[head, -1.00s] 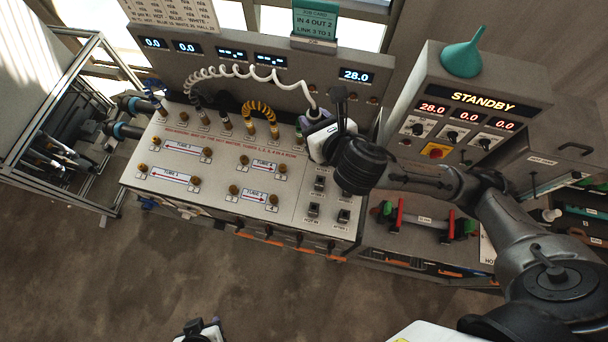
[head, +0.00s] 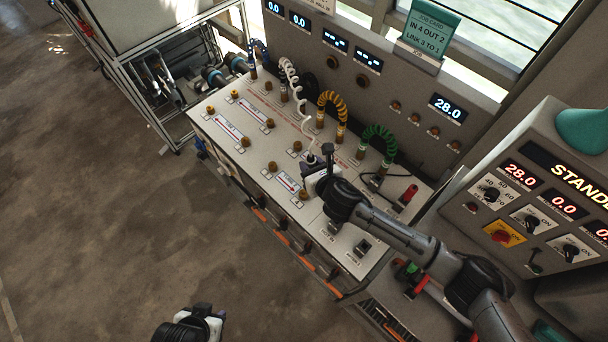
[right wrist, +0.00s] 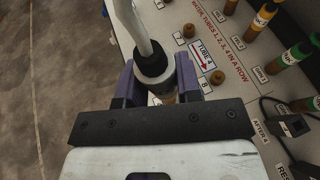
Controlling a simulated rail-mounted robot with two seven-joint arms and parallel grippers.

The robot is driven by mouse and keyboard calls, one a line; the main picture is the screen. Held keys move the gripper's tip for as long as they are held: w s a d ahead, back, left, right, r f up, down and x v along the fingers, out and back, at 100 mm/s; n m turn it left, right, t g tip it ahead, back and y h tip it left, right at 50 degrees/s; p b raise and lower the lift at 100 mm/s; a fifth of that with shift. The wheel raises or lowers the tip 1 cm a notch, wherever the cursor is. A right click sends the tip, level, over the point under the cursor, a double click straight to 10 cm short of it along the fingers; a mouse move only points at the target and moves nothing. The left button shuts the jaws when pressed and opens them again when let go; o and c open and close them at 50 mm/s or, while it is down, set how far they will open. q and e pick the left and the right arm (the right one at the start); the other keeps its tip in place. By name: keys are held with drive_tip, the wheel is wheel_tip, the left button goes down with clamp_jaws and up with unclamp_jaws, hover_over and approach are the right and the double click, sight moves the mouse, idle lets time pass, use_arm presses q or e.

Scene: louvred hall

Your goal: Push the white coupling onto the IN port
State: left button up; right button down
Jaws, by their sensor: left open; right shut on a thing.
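My right gripper (head: 311,163) is shut on the white coupling (head: 311,157). In the right wrist view, its purple fingers (right wrist: 156,84) grip the coupling (right wrist: 154,64), which has a dark collar. A white coiled hose (head: 296,92) runs from the coupling toward the back of the panel. The coupling is over the panel near the TUBE 4 plate (right wrist: 207,55), with brass ports 7 (right wrist: 188,30) and 8 (right wrist: 217,76) beside it. Brass shows just below the coupling; I cannot tell whether they touch. My left gripper (head: 207,318) is open, low over the floor. I cannot read an IN label.
Yellow (head: 331,98) and green (head: 381,137) coiled hoses loop up behind the gripper. A job card (head: 430,35) reads IN 4 OUT 2, LINK 3 TO 1. The control box (head: 535,180) stands right. Small switches (head: 362,247) sit near the panel's front edge.

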drive_tip(key=shift+n+g+y, duration=0.3)
drive_tip(key=shift+n+y, duration=0.1)
drive_tip(key=f+b, duration=0.3)
drive_tip(key=f, duration=0.1)
drive_tip(key=a+f+b, duration=0.1)
drive_tip(key=f+b, duration=0.2)
drive_tip(key=a+f+b, duration=0.1)
drive_tip(key=f+b, duration=0.2)
drive_tip(key=f, duration=0.1)
drive_tip(key=shift+w+f+b, duration=0.3)
drive_tip(key=shift+w+b, duration=0.1)
drive_tip(key=shift+r+p, duration=0.4)
drive_tip(key=shift+f, duration=0.1)
drive_tip(key=shift+f, duration=0.3)
drive_tip(key=shift+f, duration=0.15)
drive_tip(key=shift+f, duration=0.25)
